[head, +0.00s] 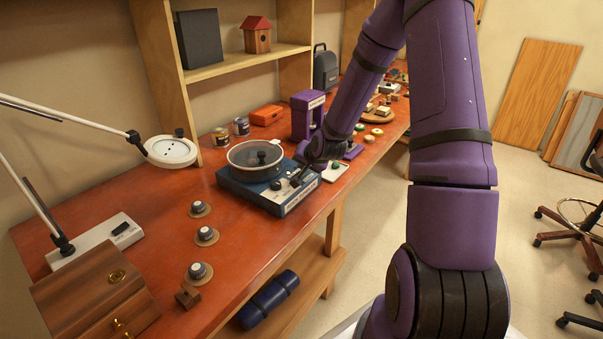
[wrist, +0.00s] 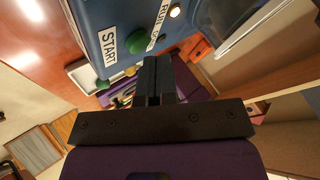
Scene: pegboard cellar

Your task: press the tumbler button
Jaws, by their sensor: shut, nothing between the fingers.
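The tumbler is a blue box (head: 268,195) with a round clear-lidded drum (head: 255,158) on top, standing on the red bench. In the wrist view its blue panel (wrist: 125,15) carries a START label (wrist: 108,42) and a second, partly cut-off label beside a lit lamp (wrist: 175,11). A green button (wrist: 130,70) shows near the START label, just left of my fingertips. My gripper (wrist: 151,60) is shut and empty, its tips close to the panel; I cannot tell whether they touch it. In the head view my gripper (head: 297,179) is at the tumbler's right front side.
A white tray (head: 335,171) with a green item lies right of the tumbler. A purple device (head: 305,115) stands behind it, with cans (head: 220,136) and an orange box (head: 267,115) nearby. Several round knobs (head: 205,235) sit on the front bench. The floor at right has a chair.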

